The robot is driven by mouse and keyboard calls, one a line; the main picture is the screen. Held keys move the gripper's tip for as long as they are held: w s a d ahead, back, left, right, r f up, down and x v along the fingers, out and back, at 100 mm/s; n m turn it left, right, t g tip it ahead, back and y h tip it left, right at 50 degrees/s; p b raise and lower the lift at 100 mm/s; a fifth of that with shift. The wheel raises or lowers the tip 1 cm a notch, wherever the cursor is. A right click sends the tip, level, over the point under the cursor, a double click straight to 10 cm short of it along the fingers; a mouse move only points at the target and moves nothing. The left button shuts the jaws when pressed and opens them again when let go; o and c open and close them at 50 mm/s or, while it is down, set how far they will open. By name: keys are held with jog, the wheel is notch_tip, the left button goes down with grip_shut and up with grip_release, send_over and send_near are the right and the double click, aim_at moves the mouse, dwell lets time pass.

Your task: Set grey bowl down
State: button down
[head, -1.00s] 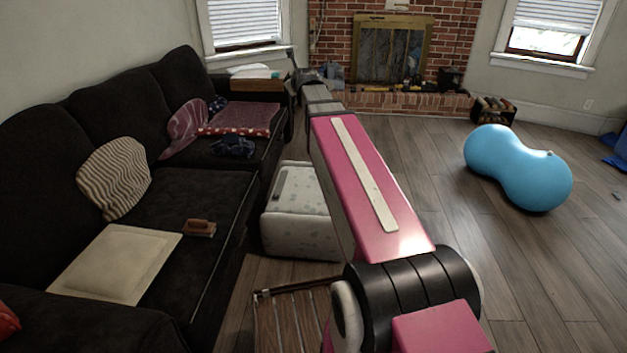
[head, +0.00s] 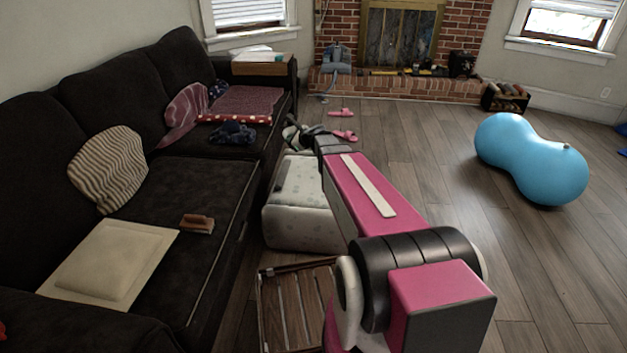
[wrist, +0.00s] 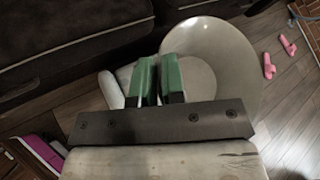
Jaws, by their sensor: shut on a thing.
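The grey bowl (wrist: 235,48) is wide and shallow, and its inside faces the wrist camera. My gripper (wrist: 157,78) has green finger pads close together at the bowl's left edge. It is shut on the bowl's rim. In the head view the gripper is at the far end of my pink arm, above the far end of the pale patterned ottoman, where it and the bowl are small and partly hidden by the arm. I cannot tell whether the bowl touches anything beneath it.
The dark sofa (head: 188,190) runs along the left, beside the ottoman (head: 300,205). A slatted wooden piece (head: 296,305) lies nearer. Pink slippers (head: 344,135) lie on the floor beyond. A blue peanut-shaped ball (head: 530,160) is at right. The floor between is clear.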

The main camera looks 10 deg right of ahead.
jog(key=s+a+f+n+g+y, duration=0.1)
jog(key=s+a+f+n+g, duration=0.1)
jog(key=f, duration=0.7)
jog(key=s+a+f+n+g+y, duration=0.1)
jog(key=s+f+n+g, duration=0.1)
jog(key=f, duration=0.6)
jog(key=shift+w+d+f, duration=0.75)
jog(key=shift+d+f, duration=1)
jog(key=shift+f, duration=0.15)
jog(key=shift+w+d+f, duration=0.8)
jog(key=shift+d+f, duration=1)
jog(key=shift+f, duration=0.05)
jog(key=shift+w+d+f, duration=0.75)
jog(key=shift+d+f, duration=1)
jog(key=shift+f, duration=0.15)
jog(key=c, duration=1.2)
grip_release()
